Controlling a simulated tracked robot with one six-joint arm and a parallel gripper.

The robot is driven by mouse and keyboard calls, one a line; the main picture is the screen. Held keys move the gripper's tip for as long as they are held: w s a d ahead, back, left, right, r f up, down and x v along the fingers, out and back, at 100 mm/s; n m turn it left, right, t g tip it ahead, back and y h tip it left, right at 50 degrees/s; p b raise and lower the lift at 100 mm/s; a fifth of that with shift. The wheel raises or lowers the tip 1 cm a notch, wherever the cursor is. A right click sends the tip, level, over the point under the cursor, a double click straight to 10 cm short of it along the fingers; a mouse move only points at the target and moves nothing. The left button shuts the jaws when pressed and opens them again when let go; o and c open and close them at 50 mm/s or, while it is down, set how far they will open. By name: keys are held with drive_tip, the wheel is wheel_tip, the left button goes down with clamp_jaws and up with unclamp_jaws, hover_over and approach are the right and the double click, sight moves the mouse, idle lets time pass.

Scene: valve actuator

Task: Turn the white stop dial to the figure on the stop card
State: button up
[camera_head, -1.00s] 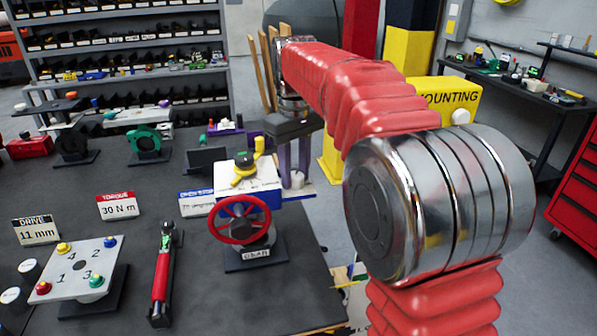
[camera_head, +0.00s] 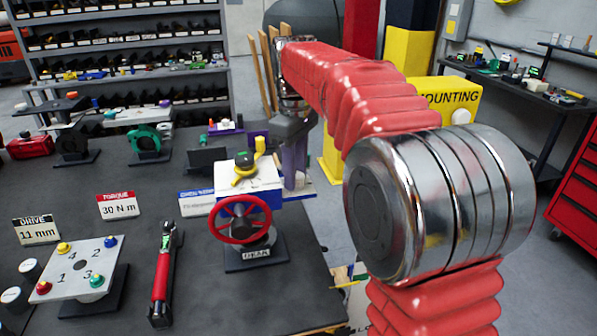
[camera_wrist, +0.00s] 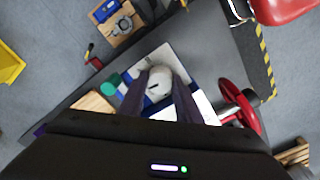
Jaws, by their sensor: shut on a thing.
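The white stop dial (camera_wrist: 160,76) sits between my gripper's dark purple fingers in the wrist view, with a short dark mark on its face. My gripper (camera_wrist: 158,93) points down and is shut on the dial. In the head view my gripper (camera_head: 295,178) stands at the right side of the valve actuator (camera_head: 262,183), and its fingers mostly hide the dial. The stop card (camera_head: 197,202) stands left of the actuator with a blue header; its figure is too small and partly covered to read.
A red handwheel (camera_head: 240,219) is on the actuator's front. A torque wrench (camera_head: 163,275), a torque card (camera_head: 118,206), a drive card (camera_head: 37,231) and a numbered bolt plate (camera_head: 78,270) are to the left. The bench edge is close on the right.

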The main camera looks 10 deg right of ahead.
drive_tip(key=o, duration=0.7)
drive_tip(key=shift+d, duration=0.1)
drive_tip(key=shift+o, duration=0.4)
drive_tip(key=shift+r, duration=0.1)
wheel_tip(320, 180, up, 14)
drive_tip(key=shift+f, duration=0.25)
